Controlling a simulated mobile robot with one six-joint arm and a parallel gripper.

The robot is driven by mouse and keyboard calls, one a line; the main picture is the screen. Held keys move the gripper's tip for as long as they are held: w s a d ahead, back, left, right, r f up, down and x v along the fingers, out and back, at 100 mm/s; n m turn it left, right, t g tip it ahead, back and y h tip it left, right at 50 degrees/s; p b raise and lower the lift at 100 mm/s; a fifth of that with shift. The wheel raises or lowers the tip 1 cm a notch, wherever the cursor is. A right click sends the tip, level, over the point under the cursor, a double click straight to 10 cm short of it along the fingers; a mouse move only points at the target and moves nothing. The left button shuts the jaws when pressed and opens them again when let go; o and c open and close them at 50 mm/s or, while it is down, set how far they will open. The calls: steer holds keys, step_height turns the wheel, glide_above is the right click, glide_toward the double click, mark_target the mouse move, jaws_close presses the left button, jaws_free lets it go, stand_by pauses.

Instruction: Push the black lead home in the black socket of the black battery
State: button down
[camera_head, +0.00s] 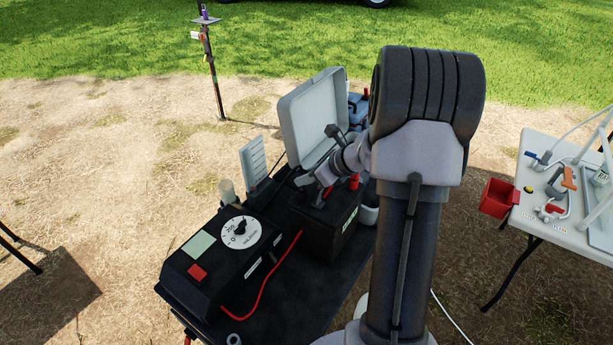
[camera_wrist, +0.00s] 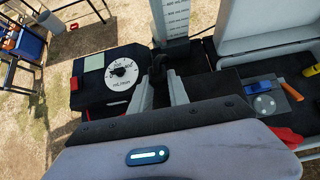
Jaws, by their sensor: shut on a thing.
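The black battery (camera_head: 322,232) stands on the dark tabletop to the right of the control box. My gripper (camera_head: 318,188) is over its top, with my arm reaching in from the right. In the wrist view my gripper (camera_wrist: 162,88) is shut on a small black piece, the black lead (camera_wrist: 160,68), between the two grey fingers. The black socket is hidden beneath the fingers and lead, so I cannot tell how deep the lead sits. A red part (camera_head: 353,182) shows on the battery's far right.
The black control box (camera_head: 205,262) has a white dial and a red button. A red cable (camera_head: 266,283) curves from it towards the battery. An open grey case (camera_head: 313,112) stands behind. A white table (camera_head: 570,190) with a red bin is at the right.

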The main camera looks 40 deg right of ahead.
steer(key=shift+f+b, duration=0.35)
steer(key=shift+f, duration=0.15)
steer(key=c, duration=1.2)
jaws_free()
steer(key=shift+o, duration=0.2)
steer(key=p+v, duration=0.5)
steer(key=v, duration=1.2)
steer(key=shift+s, duration=0.15)
steer(key=shift+r, duration=0.15)
